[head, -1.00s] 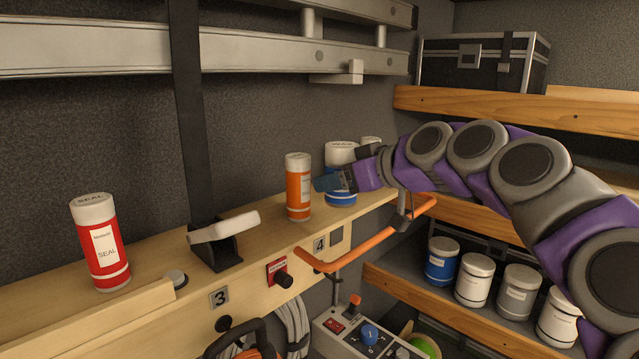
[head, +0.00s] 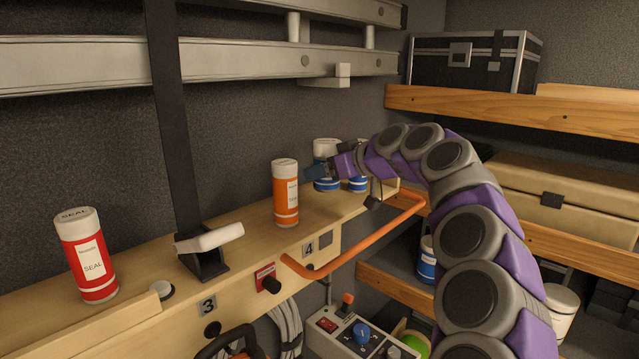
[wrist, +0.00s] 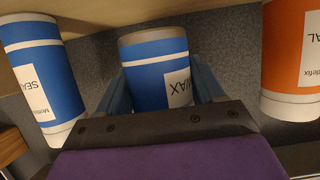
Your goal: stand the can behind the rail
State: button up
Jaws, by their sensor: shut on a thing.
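My gripper (head: 316,172) is shut on a blue can with a white lid (head: 326,150). The wrist view, which is upside down, shows the can (wrist: 158,75) upright between the fingers, with a label reading "WAX". A second blue can (head: 357,183) stands just right of the held one, partly hidden by my arm. It also shows in the wrist view (wrist: 42,70).
An orange can (head: 286,200) stands left of the held can, with a gap between. A red can (head: 87,262) stands far left. A black bracket with a white top (head: 208,245) sits between them. Grey wall rails (head: 240,58) run above.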

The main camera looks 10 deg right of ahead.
aim_at(317, 185)
jog(key=shift+w+d, duration=0.1)
jog(key=shift+d, duration=0.4)
jog(key=shift+d+f, duration=0.2)
jog(key=shift+w+f, duration=0.1)
jog(key=shift+f, duration=0.25)
jog(key=a, duration=0.1)
jog(key=a+f, duration=0.2)
jog(key=shift+a+f+p, duration=0.25)
jog(key=shift+a+p, duration=0.05)
jog(key=shift+a, duration=0.1)
jog(key=d, duration=0.2)
jog(key=shift+d+f, duration=0.15)
jog(key=shift+d, duration=0.15)
jog(key=o, duration=1)
jog(key=shift+d, duration=0.5)
jog(key=shift+o, duration=0.9)
jog(key=shift+a, duration=0.2)
jog(key=shift+o, duration=0.4)
jog(key=shift+a, duration=1.35)
